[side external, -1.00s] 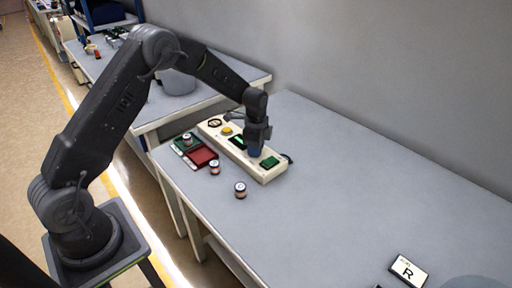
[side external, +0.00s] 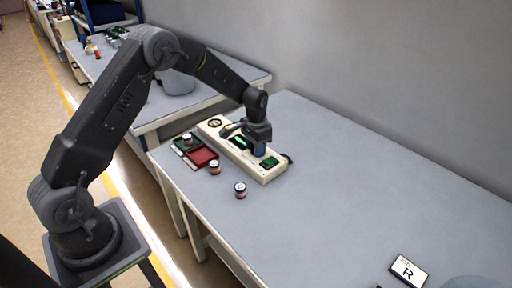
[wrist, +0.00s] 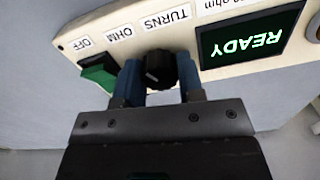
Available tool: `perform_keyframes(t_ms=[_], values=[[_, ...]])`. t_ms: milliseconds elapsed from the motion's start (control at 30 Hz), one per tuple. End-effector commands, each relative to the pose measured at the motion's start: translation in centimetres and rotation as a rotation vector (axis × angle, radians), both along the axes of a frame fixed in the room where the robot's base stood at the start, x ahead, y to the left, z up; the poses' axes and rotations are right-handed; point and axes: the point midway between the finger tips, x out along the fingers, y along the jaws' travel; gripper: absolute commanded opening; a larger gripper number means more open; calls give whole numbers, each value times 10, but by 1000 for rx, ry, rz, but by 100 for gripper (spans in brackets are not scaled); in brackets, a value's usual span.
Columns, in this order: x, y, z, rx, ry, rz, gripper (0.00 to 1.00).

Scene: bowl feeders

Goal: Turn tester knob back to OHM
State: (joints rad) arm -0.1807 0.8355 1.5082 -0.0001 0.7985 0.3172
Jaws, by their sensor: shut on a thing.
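The cream tester (side external: 241,162) lies on the grey bench, under my gripper (side external: 260,151). The wrist view shows the tester panel (wrist: 108,27) upside down, with OFF, OHM and TURNS labels and a lit green READY display (wrist: 250,42). My gripper (wrist: 160,84) is shut on the black tester knob (wrist: 160,66), with one blue finger on each side. The knob is hidden in the side view.
A green block (wrist: 100,72) sits beside the knob on the panel. Small coils stand on the bench (side external: 240,190) and by the red tray (side external: 202,157) beside the tester. The bench's middle is clear.

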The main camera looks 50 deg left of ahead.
Motion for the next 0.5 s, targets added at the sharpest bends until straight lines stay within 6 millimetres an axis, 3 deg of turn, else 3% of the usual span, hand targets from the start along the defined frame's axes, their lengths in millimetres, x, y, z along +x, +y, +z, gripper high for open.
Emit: perform_keyframes(t_ms=[500], values=[[1,0,0,0,-3,173,11]])
